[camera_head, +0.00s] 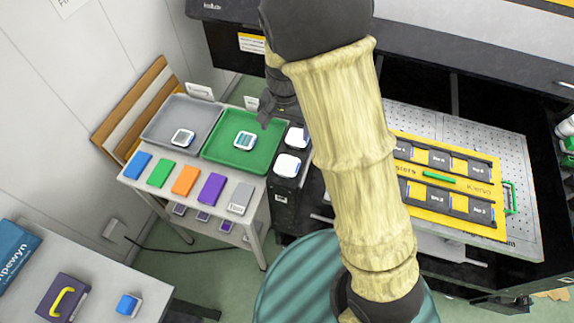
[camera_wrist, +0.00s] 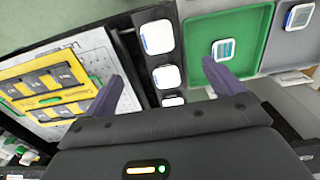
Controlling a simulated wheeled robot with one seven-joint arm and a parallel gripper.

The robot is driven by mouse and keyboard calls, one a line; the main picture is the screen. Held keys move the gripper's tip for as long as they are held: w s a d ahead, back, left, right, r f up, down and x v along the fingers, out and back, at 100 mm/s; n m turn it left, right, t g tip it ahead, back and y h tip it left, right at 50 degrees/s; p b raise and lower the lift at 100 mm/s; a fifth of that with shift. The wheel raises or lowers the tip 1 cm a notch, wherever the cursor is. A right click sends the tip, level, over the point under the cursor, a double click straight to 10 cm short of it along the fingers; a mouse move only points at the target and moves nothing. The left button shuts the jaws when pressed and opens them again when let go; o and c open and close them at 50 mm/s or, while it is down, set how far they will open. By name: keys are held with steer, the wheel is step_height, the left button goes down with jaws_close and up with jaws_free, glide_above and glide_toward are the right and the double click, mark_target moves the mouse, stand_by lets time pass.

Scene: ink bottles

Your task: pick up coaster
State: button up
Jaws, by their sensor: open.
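I cannot tell for sure which thing is the coaster. Square, rounded, pale pieces are the likeliest. One (camera_head: 244,140) with a striped face lies in the green tray (camera_head: 213,150); it also shows in the wrist view (camera_wrist: 223,49). A similar one (camera_head: 182,137) lies in the grey tray (camera_head: 158,116). Plain white-topped ones (camera_head: 286,165) sit on the narrow black stand (camera_head: 284,196); the wrist view shows several in a row (camera_wrist: 167,76). My gripper (camera_wrist: 165,90) is open and empty, its fingers either side of that row. In the head view it is partly hidden above the green tray's right edge.
A yellow board (camera_head: 455,160) with dark labelled slots lies on a perforated plate at right. Blue, green, orange, purple and grey blocks (camera_head: 185,180) line the table's front edge. A purple case (camera_head: 62,298) and a small blue item (camera_head: 128,305) stand on the near-left table.

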steer(key=p, duration=0.2)
glide_above(287, 165)
steer(key=f, duration=1.2)
steer(key=shift+a, duration=0.25)
steer(key=shift+f, duration=0.1)
steer(key=shift+d+f+p, duration=0.2)
steer(key=shift+f+p, duration=0.35)
steer(key=shift+p, duration=0.1)
steer(key=shift+d+f+p, duration=0.1)
steer(key=shift+f+p, duration=0.6)
steer(key=shift+f, duration=1.3)
steer(key=c, duration=1.2)
steer(key=shift+o, duration=0.2)
